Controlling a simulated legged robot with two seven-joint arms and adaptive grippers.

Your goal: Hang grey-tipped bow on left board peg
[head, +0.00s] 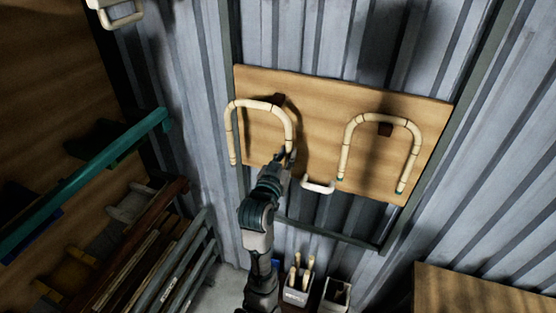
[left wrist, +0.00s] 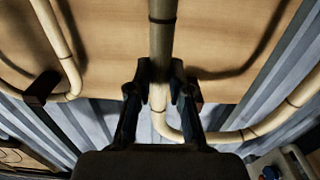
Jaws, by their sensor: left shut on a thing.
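The held bow (head: 263,104) is a pale rattan U with dark bands, arch up, in front of the left half of the wooden board (head: 320,125). Its left tip looks greyish; its right tip is hidden at my gripper. My left gripper (head: 285,158) is shut on the bow's right leg. In the left wrist view, the jaws (left wrist: 160,88) close on both sides of the bow leg (left wrist: 162,40). The left peg (head: 278,99), a dark brown block, shows just above the right part of the arch; I cannot tell whether they touch. My right gripper is not in view.
A teal-tipped bow (head: 350,140) hangs over the right peg (head: 385,129). A white handle-shaped thing (head: 318,186) is at the board's lower edge. Below are a container with rattan pieces (head: 297,290) and a dark box (head: 336,294). A rack (head: 165,260) stands lower left.

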